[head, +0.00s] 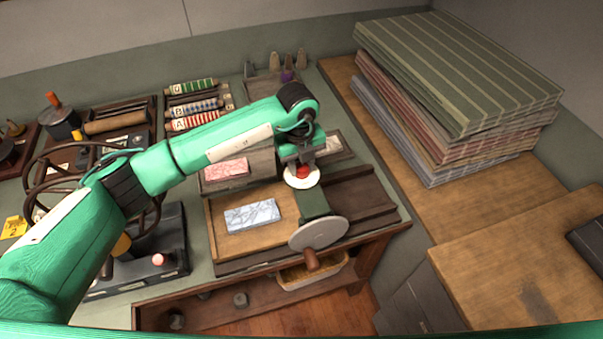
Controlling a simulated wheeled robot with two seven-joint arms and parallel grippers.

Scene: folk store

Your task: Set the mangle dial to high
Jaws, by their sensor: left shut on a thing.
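The mangle dial (299,183) is a pale round disc with a red knob in its middle, on top of the green mangle body (313,204). My left gripper (303,168) points down over the dial and is shut on its red knob. The fingers hide part of the knob and the dial's far side. The dial's marks are too small to read, so I cannot tell its setting. A grey crank wheel (319,232) with a brown handle is on the mangle's near side. My right gripper is not in view.
A blue-patterned cloth (252,215) lies on the wooden board left of the mangle, with a red-patterned one (226,169) behind it. Folded striped fabrics (460,75) are piled high on the right. The right worktop (520,255) is mostly bare.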

